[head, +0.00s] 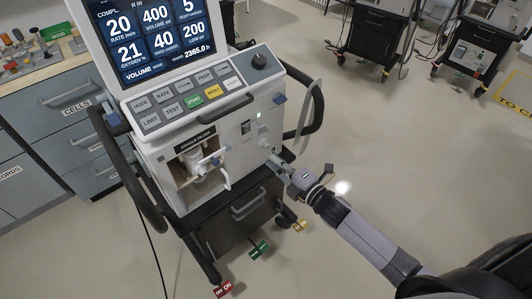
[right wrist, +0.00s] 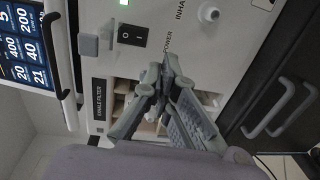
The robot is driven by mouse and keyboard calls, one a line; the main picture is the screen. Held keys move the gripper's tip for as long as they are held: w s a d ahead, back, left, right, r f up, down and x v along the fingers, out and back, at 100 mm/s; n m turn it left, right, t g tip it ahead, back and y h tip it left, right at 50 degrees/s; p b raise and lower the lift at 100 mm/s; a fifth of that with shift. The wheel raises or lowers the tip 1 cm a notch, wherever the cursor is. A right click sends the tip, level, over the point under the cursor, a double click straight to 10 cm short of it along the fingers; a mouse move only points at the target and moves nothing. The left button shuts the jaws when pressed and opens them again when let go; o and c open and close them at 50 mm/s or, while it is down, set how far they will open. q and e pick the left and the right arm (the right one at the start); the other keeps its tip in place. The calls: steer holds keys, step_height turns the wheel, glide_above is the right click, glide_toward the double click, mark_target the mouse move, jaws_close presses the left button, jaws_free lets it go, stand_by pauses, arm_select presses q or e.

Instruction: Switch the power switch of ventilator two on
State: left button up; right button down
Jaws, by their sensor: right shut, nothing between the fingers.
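The ventilator (head: 215,140) stands in front of me with its screen (head: 160,40) lit. Its power switch (right wrist: 133,34) is a black rocker in the right wrist view, beside the word POWER; it also shows small on the front face in the head view (head: 245,127). I cannot tell which way the rocker is tipped. A green light (head: 258,115) glows near it. My right gripper (head: 273,161) is shut and empty at the lower right of the front face, below the switch. In the right wrist view its fingertips (right wrist: 168,66) are apart from the switch. My left gripper is out of view.
The exhale filter bay (head: 190,165) and a port with tubing lie left of the gripper. A black side handle (head: 312,105) curves at the ventilator's right. Drawers (head: 70,120) stand at left.

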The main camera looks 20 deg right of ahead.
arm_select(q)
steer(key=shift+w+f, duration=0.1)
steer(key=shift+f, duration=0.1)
arm_select(e)
steer(key=shift+v, duration=1.55)
steer(key=shift+a+f, duration=0.1)
steer(key=shift+f, duration=0.1)
